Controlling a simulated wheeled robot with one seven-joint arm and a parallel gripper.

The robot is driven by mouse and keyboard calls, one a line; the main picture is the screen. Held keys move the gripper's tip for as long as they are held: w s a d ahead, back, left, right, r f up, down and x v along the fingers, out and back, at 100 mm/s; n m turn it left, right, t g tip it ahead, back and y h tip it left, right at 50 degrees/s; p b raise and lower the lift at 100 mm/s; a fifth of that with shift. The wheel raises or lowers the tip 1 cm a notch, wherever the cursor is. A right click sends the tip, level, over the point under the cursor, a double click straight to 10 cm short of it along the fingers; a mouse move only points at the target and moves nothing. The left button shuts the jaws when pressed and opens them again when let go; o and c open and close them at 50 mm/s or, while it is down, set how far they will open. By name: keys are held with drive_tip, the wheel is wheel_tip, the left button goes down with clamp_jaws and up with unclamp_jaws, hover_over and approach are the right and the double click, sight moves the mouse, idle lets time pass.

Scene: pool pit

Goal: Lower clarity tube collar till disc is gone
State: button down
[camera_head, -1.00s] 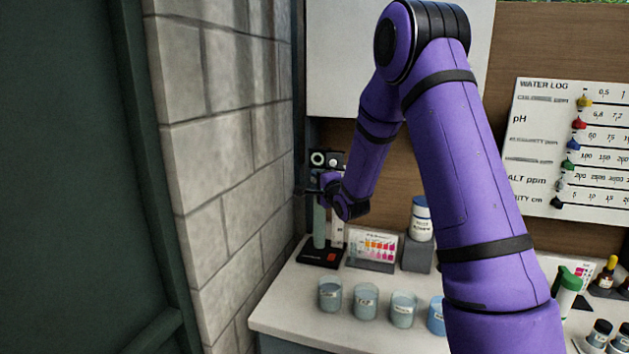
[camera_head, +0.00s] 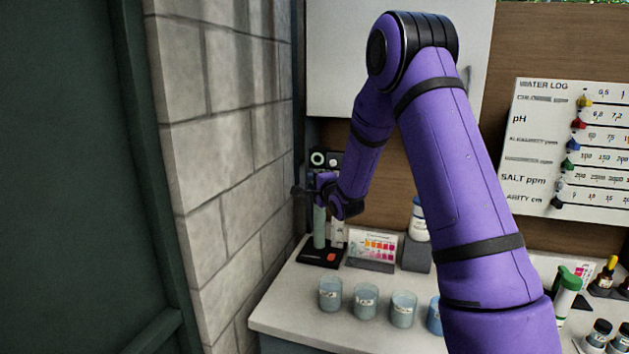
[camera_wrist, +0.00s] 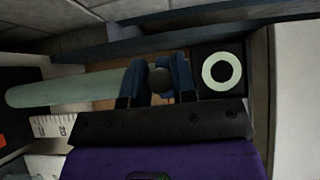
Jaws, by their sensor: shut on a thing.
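The clarity tube (camera_head: 319,226) stands upright on a black base with a red patch, in the back corner of the counter. In the wrist view the pale green tube (camera_wrist: 70,89) runs in from the left up to my fingers. My gripper (camera_wrist: 158,80) has its two blue fingers shut on a dark rounded piece, seemingly the collar (camera_wrist: 160,80), at the tube's upper end. In the head view my gripper (camera_head: 312,190) is small and partly hidden by my wrist. A pale ring on a black square (camera_wrist: 222,71) lies just beyond the fingers; the disc inside the tube cannot be made out.
A stone wall (camera_head: 230,160) stands close on the left. A colour chart (camera_head: 372,248) and a white bottle (camera_head: 419,222) are right of the tube. Several labelled beakers (camera_head: 366,301) line the counter front. A water log board (camera_head: 570,150) hangs at right.

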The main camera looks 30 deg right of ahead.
wheel_tip(320, 180, down, 4)
drive_tip(key=shift+f, duration=0.15)
drive_tip(key=c, duration=1.2)
unclamp_jaws()
drive_tip(key=shift+s, duration=0.1)
drive_tip(key=s, duration=1)
drive_tip(key=shift+s, duration=0.35)
